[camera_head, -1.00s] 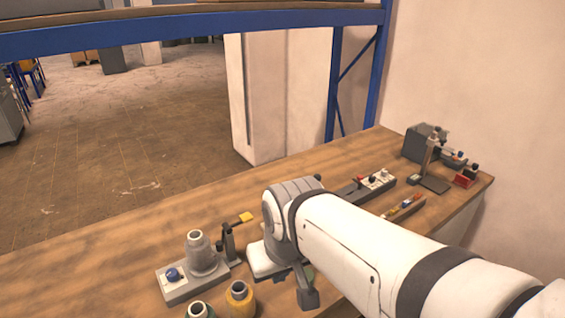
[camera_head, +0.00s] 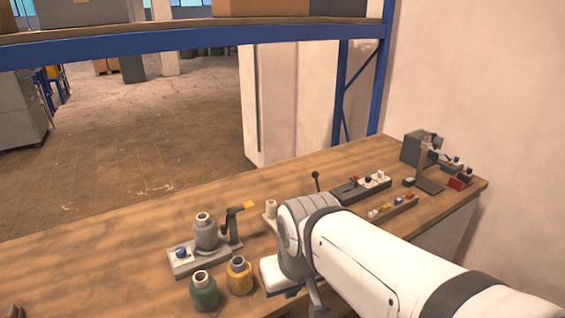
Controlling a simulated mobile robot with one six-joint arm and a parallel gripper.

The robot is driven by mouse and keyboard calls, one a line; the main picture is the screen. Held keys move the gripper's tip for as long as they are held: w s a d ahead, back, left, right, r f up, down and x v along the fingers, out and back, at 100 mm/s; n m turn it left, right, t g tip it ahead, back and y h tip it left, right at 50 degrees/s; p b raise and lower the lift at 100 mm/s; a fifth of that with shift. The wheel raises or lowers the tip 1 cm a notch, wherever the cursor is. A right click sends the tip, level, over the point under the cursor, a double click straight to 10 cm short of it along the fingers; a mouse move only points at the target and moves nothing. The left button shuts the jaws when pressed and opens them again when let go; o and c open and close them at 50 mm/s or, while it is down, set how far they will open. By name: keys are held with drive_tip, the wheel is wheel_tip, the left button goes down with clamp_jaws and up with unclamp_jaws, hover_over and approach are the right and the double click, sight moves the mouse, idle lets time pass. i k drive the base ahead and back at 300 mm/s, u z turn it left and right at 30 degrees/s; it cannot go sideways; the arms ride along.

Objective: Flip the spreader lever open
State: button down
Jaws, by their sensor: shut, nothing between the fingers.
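Two lever-like parts show on the bench, and I cannot tell for sure which one is the spreader lever. One is a dark arm with a yellow tip (camera_head: 249,206), set on a dark post beside a grey bottle (camera_head: 204,232) on a grey base (camera_head: 188,262). The other is a thin black upright lever with a ball knob (camera_head: 315,176), rising just behind my arm; its lower end is hidden. My white and grey arm reaches in from the lower right. My gripper's fingers are not visible; the arm or the picture's lower edge hides them.
A green bottle (camera_head: 204,293) and a yellow bottle (camera_head: 239,276) stand at the front. The bench's back left is bare.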

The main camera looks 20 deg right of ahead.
sight(315, 174)
drive_tip(key=u, duration=1.7)
drive_tip(key=k, duration=1.45)
drive_tip(key=z, duration=1.6)
drive_tip(key=i, duration=1.65)
drive_tip(key=z, duration=0.1)
